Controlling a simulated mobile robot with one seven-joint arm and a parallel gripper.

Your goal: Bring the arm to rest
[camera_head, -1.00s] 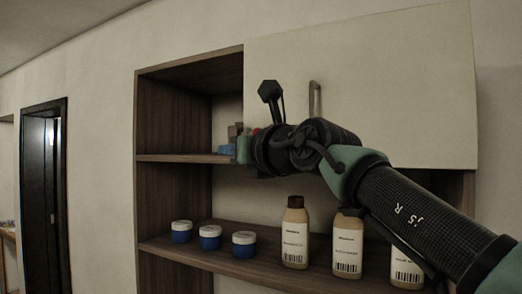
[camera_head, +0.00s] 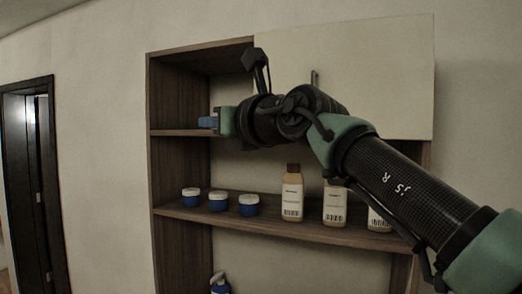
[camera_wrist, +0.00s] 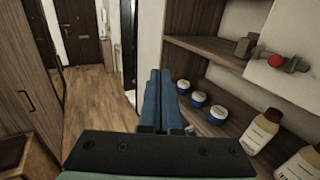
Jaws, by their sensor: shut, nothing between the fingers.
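My gripper (camera_head: 207,122) is held up in front of the wall shelf, its blue fingers pointing left. In the wrist view, the two blue fingers (camera_wrist: 158,88) lie close together with nothing between them. In the head view, my arm stretches from the lower right up to the gripper, in front of the closed cabinet door (camera_head: 380,75). The gripper appears over the open upper compartment and hides part of it. In the wrist view, the fingers point along the front of the shelf, toward the hallway.
Three blue jars with white lids (camera_head: 219,203) and brown-capped bottles (camera_head: 292,195) stand on the lower shelf (camera_head: 270,225).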

